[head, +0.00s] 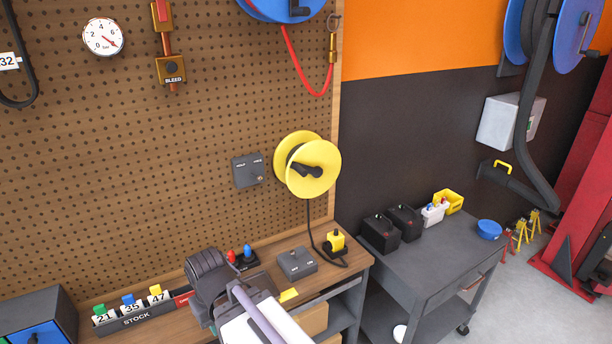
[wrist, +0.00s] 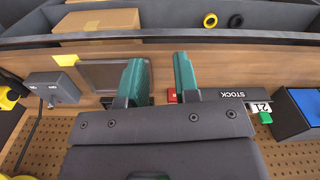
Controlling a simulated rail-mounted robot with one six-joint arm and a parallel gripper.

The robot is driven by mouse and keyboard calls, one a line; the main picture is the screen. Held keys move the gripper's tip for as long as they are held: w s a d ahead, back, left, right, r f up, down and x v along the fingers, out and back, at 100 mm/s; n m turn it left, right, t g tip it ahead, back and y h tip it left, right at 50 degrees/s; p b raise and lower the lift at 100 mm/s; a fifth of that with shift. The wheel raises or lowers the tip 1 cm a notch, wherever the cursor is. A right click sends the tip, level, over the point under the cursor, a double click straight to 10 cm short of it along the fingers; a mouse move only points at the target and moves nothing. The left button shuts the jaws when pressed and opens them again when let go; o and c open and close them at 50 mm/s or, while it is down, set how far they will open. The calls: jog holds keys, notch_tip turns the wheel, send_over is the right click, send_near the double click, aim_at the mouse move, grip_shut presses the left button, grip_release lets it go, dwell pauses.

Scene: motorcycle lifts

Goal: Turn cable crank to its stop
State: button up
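The cable crank (head: 309,170) is a black handle on the face of a yellow cable reel (head: 325,157) mounted on the pegboard. A black cable hangs from the reel to a yellow plug piece (head: 336,240) on the bench. My gripper (wrist: 158,60) shows two green fingers, apart with nothing between them, over the wooden bench. In the head view my arm is low in the picture, left of and below the reel, well clear of the crank; its fingers cannot be made out there. Only a yellow edge shows at the wrist view's lower left corner; the crank does not show.
A grey switch box (head: 248,170) sits left of the reel; another (head: 296,263) lies on the bench. A stock rack (head: 140,315) with numbered tags stands left of my arm. A grey cart (head: 440,258) with black boxes stands right. The pegboard around the reel is mostly bare.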

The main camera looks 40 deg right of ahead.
jog(key=shift+c, duration=0.2)
